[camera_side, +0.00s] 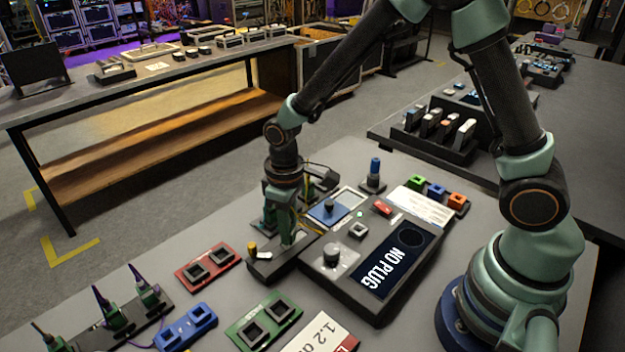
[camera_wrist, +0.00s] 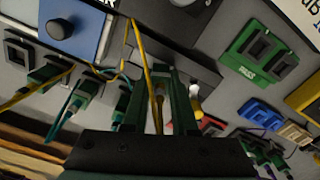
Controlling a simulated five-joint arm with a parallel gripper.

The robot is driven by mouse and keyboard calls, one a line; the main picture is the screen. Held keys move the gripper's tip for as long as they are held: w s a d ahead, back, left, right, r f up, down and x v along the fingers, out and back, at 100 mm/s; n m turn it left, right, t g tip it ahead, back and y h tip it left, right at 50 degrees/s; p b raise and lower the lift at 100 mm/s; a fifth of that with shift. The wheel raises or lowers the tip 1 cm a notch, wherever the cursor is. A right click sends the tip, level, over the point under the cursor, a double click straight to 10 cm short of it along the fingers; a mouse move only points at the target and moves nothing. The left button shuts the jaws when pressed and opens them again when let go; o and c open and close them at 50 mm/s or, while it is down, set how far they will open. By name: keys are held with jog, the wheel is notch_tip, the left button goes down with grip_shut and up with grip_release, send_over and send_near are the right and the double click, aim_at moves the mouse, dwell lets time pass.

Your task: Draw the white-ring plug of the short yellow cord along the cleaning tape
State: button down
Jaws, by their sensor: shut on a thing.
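My gripper (camera_side: 287,237) points down over a dark block (camera_side: 262,268) with a brass knob at its left end and a small pale strip on top, which looks like the cleaning tape (camera_side: 266,253). In the wrist view my gripper (camera_wrist: 160,76) is shut, and the yellow cord (camera_wrist: 141,45) runs from the top edge down between its green fingers. The plug it holds is mostly hidden by the fingers, and I cannot make out its white ring. I cannot tell whether the plug's tip touches the tape.
A tester with a dark screen (camera_side: 391,266) reading "NO PLUG" stands right of the block. A red socket plate (camera_side: 208,267), a blue one (camera_side: 186,328) and a green one (camera_side: 264,323) lie in front. Green plugs with purple cords stand in a rack (camera_side: 118,329) at lower left.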

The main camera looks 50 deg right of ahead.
jog(key=shift+d, duration=1)
dwell(1.4)
jog(key=shift+s+d+f, duration=0.1)
jog(key=shift+s+d, duration=0.05)
jog(key=shift+d, duration=0.5)
dwell(0.5)
jog(key=shift+a, duration=1.05)
dwell(1.3)
jog(key=shift+a, duration=0.9)
dwell(0.9)
